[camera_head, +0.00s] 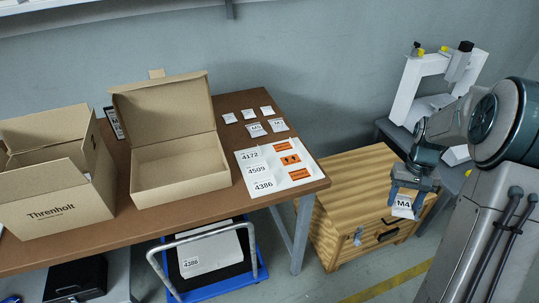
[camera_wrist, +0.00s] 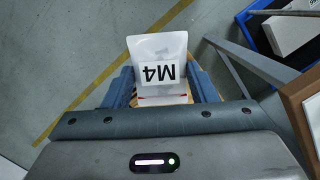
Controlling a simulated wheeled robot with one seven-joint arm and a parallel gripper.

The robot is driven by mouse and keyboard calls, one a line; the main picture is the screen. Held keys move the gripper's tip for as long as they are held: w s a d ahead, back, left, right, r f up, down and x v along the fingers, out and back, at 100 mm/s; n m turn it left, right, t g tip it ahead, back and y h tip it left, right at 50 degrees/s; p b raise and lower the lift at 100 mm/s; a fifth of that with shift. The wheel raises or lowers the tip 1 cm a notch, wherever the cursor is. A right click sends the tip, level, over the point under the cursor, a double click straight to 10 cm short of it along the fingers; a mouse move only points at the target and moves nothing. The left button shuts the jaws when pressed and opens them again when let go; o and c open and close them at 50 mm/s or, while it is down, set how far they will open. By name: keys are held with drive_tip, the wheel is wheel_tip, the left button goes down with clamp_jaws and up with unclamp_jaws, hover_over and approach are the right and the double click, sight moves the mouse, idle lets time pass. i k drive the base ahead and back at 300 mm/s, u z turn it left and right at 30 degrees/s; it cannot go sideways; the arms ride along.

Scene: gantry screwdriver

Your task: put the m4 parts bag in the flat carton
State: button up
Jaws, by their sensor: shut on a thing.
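The M4 parts bag (camera_head: 403,207) is a small white bag with a black M4 label. My gripper (camera_head: 408,196) is shut on it and holds it in front of the wooden crate, right of the table. In the wrist view the M4 bag (camera_wrist: 159,68) stands between the two blue fingers of my gripper (camera_wrist: 165,90), its label upside down. The flat carton (camera_head: 180,165) is the shallow brown box with its lid raised, in the middle of the table. Its visible inside looks empty. My gripper is well to the right of it.
A taller Threnholt carton (camera_head: 55,205) stands left on the brown table (camera_head: 110,236). Several small bags (camera_head: 254,130) and a white sheet with labels (camera_head: 300,180) lie right of the flat carton. A blue trolley (camera_head: 215,285) is below. The wooden crate (camera_head: 345,200) stands between table and gripper.

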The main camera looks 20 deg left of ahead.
sight(156, 180)
drive_tip(key=z, duration=1.55)
drive_tip(key=k, duration=1.25)
drive_tip(key=u, duration=2.75)
